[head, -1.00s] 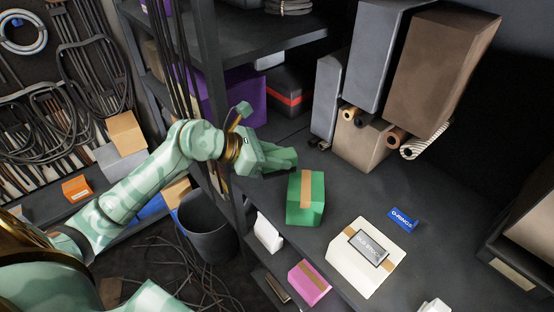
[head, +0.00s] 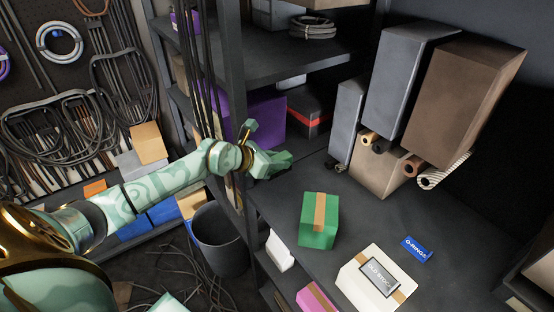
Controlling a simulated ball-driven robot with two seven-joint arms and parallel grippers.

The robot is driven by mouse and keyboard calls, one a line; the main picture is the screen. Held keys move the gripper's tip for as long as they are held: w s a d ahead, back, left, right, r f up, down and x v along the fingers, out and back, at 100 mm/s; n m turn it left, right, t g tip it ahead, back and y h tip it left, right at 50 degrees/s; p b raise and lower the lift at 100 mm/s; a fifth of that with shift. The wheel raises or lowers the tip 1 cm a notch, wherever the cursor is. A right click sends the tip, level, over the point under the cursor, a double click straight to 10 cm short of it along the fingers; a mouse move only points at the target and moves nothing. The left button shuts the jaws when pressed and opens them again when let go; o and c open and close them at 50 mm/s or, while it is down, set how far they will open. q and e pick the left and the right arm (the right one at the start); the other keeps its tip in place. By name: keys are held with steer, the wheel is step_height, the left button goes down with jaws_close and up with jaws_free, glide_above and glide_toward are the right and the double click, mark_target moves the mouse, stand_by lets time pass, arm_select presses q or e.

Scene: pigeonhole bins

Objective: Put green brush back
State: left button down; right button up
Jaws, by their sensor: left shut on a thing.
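My left arm reaches in from the left to the dark shelf. My left gripper (head: 284,160) is shut near the shelf's left upright, above the shelf board and behind the green box. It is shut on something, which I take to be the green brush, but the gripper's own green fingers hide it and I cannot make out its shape. A short olive piece (head: 247,129) sticks up by the gold wrist ring; I cannot tell whether it is part of the gripper. My right gripper is not in view.
Tall grey and brown boxes (head: 462,92) stand behind. A purple box (head: 253,116) is beyond the gripper. A dark bin (head: 221,240) stands below left.

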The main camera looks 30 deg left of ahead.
arm_select(q)
step_height(320, 180, down, 7)
steer(key=b, duration=0.4)
steer(key=shift+r, duration=0.1)
steer(key=shift+f+b, duration=0.45)
steer(key=shift+f, duration=0.15)
steer(key=shift+f+b, duration=0.5)
steer(key=shift+f, duration=0.45)
steer(key=c, duration=1.3)
jaws_free()
steer(key=o, duration=0.5)
steer(key=shift+o, duration=0.2)
